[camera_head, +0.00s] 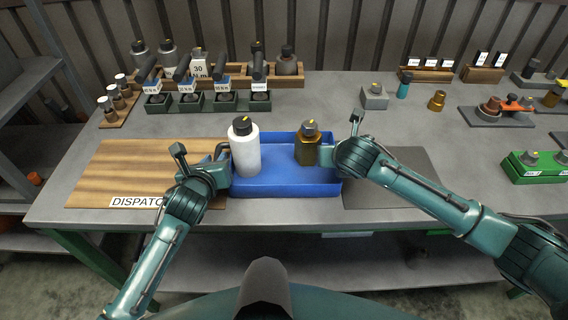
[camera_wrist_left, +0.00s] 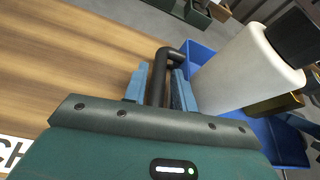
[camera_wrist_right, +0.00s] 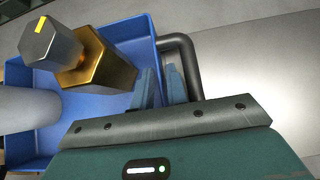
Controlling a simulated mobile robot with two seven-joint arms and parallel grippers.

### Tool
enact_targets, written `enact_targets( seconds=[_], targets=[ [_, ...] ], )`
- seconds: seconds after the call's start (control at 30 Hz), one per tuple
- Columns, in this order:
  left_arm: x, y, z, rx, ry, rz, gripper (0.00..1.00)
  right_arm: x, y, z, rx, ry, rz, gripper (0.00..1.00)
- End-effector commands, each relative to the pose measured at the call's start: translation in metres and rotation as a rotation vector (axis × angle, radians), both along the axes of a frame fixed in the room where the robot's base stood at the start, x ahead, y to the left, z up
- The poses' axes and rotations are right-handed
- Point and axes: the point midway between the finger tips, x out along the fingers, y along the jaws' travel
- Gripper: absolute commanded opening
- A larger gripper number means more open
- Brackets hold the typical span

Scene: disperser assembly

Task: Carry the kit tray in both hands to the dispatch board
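The blue kit tray (camera_head: 286,186) sits at the table's front, beside the wooden dispatch board (camera_head: 105,172) on its left. My right gripper (camera_wrist_right: 161,86) is at the tray's right end. Its fingers are close together, and the right handle (camera_wrist_right: 190,65) shows outside them, to the right. Fingertip contact there is hidden.
A dark mat (camera_head: 395,185) lies right of the tray. Behind stand a green rack (camera_head: 207,102) of labelled parts and a wooden rack (camera_head: 290,80) of bottles. A green case (camera_head: 540,168) and a grey fixture plate (camera_head: 495,115) are at the right. The dispatch board is bare.

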Motion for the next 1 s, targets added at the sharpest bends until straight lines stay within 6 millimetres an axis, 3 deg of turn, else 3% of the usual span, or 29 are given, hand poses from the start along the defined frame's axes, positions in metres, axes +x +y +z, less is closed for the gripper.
enact_targets(
  seconds=[0.43,0.6,0.77,1.0],
  targets=[
    [0.0088,-0.0013,-0.0035,0.000,0.000,-0.001,0.27,0.0070,-0.0001,-0.0066,0.001,-0.001,0.001,0.15],
    [0.0087,-0.0012,-0.0035,0.000,0.000,-0.001,0.14,0.0068,-0.0003,-0.0066,0.000,-0.001,0.000,0.01],
    [0.0086,-0.0012,-0.0036,0.000,0.000,-0.001,0.01,0.0067,-0.0003,-0.0066,0.000,0.000,0.000,0.00],
    [0.0086,-0.0012,-0.0037,0.000,0.000,-0.001,0.00,0.0067,-0.0003,-0.0066,0.000,0.000,0.000,0.00]
  ],
)
